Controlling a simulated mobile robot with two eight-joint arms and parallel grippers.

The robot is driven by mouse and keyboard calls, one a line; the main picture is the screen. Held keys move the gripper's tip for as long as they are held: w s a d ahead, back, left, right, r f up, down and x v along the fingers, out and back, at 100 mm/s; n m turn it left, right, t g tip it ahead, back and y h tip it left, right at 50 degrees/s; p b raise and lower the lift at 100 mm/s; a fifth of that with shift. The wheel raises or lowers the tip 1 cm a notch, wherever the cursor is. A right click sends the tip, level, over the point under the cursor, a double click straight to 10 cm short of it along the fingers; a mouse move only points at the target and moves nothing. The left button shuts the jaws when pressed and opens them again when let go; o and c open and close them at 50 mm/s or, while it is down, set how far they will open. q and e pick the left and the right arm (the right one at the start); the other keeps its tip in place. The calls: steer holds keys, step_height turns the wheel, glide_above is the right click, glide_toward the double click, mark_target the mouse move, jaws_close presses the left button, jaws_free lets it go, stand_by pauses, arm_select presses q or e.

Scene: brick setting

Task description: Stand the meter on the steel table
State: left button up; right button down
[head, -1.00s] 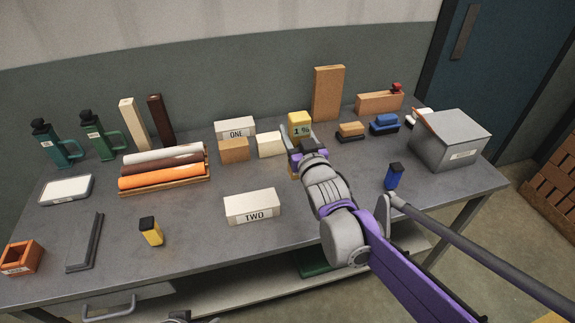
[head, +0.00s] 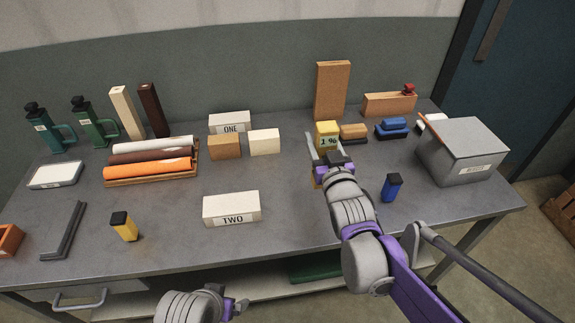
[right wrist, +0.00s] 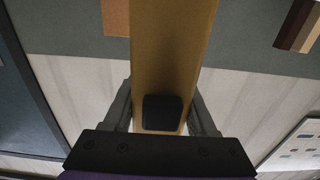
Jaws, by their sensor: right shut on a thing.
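The meter (head: 328,130) is a yellow upright body with a "1 %" display, over the right half of the steel table (head: 300,188). My right gripper (head: 325,155) is shut around it from the front and hides its middle. In the right wrist view the yellow body of the meter (right wrist: 172,60) runs between the two fingers (right wrist: 163,112). Its lower end is mostly hidden behind my gripper, and I cannot tell whether it touches the table. My left gripper (head: 236,307) is at the bottom edge, in front of the table, and its jaw state is unclear.
Sanding blocks (head: 353,132), a blue brush-like block (head: 392,128) and a grey box (head: 463,150) stand right of the meter. A blue bottle (head: 392,188) is near my right arm. White blocks ONE (head: 230,120) and TWO (head: 231,208) lie left.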

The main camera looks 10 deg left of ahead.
step_height(320, 180, down, 8)
steer(key=b, duration=0.2)
steer(key=shift+f, duration=0.25)
steer(key=shift+f, duration=0.2)
steer(key=shift+c, duration=1)
jaws_free()
